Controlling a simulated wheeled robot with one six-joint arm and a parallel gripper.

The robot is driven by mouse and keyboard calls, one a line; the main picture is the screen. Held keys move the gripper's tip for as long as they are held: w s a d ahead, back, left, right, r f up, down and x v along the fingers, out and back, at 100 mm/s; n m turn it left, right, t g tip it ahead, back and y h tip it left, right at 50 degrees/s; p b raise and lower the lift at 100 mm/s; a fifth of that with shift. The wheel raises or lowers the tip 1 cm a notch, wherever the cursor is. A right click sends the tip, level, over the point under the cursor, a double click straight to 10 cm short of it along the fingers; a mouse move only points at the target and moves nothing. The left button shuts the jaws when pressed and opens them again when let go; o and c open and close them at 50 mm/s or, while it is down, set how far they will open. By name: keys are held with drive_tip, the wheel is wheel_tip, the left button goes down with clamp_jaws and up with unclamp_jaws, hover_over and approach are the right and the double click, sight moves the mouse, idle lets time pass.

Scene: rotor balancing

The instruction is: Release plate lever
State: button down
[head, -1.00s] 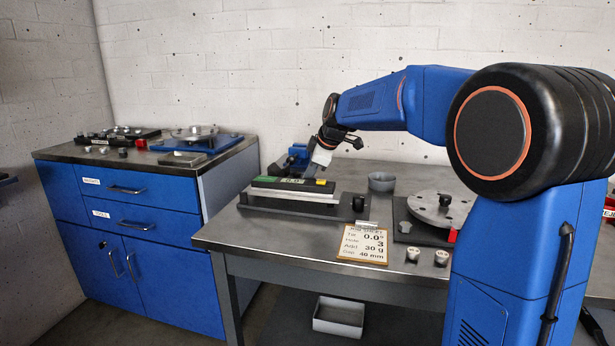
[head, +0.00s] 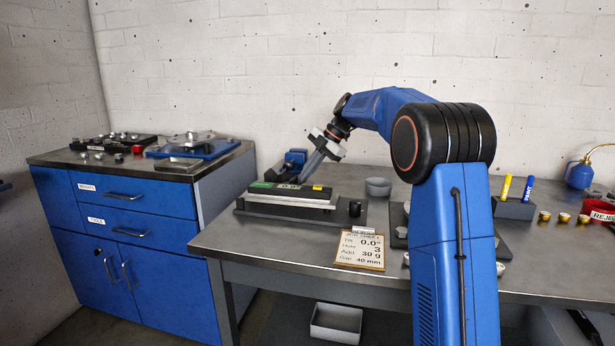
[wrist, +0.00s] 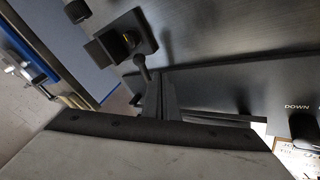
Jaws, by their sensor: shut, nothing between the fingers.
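My gripper (head: 303,178) is shut and empty, pointing down at the rear of the levelling plate (head: 290,208) on the bench. Its closed dark fingers show in the wrist view (wrist: 155,85). Just beyond their tips is a dark lever-like rod with a round end (wrist: 141,66), beside a dark square block (wrist: 120,42). I cannot tell whether the fingers touch the rod. A green-and-yellow-marked black level (head: 290,190) lies on the plate. A black knob (head: 355,208) stands at the plate's right end. A "DOWN" label (wrist: 297,107) shows in the wrist view.
A blue device (head: 292,162) stands behind the plate. My arm partly hides the bench's right side, where a blue bottle (head: 579,175) and markers stand. Bare bench lies left of the sheet.

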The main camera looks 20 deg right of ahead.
drive_tip(key=shift+w+n, duration=0.35)
drive_tip(key=shift+n, duration=0.05)
drive_tip(key=shift+w+a, duration=0.35)
drive_tip(key=shift+w, duration=0.3)
drive_tip(key=shift+w, duration=0.1)
drive_tip(key=shift+r, duration=0.2)
